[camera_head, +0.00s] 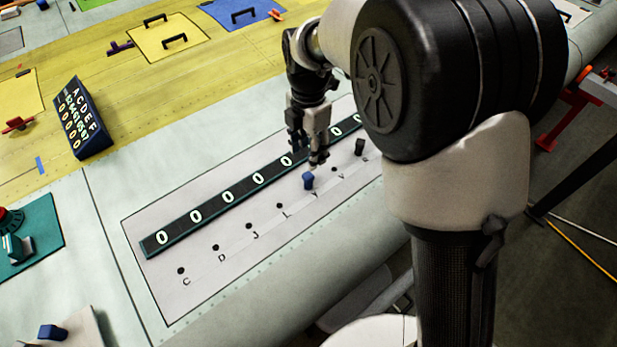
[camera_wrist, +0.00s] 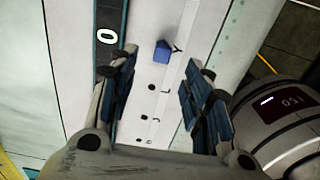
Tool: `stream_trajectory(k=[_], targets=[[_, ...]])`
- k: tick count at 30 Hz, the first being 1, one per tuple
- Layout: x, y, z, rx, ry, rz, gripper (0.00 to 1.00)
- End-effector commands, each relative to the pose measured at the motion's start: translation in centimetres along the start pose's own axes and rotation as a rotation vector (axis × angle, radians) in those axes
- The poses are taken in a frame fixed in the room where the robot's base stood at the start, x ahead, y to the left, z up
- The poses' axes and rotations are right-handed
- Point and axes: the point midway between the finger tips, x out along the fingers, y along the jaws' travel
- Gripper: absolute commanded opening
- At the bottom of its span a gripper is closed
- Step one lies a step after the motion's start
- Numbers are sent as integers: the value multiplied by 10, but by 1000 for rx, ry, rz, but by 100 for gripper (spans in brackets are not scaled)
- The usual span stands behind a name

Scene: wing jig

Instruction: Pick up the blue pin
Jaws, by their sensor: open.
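The blue pin (camera_head: 308,180) stands on the white panel in the row of small dark holes, by the letter Y. In the wrist view the blue pin (camera_wrist: 162,50) lies ahead of the fingers, between their lines, nearer the left finger. My gripper (camera_head: 314,160) is just above and beside the pin in the head view, pointing down. In the wrist view my gripper (camera_wrist: 158,75) has its two fingers wide apart with nothing between them. I cannot tell the exact height of the fingertips over the panel.
A dark strip with zeros (camera_head: 195,209) runs along the panel beside the holes. A dark pin (camera_head: 360,146) stands further right in the row. A second blue piece (camera_head: 53,332) lies at the lower left. A dark letter board (camera_head: 82,118) stands on the yellow surface.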

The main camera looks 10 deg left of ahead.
Motion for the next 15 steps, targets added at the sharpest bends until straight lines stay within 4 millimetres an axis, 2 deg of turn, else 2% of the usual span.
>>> stream_trajectory(k=[1, 6, 15], targets=[[13, -1, 0, 1, 1, -4, 45], [40, -1, 0, 1, 0, -1, 45], [64, -3, -3, 2, 1, -2, 45]])
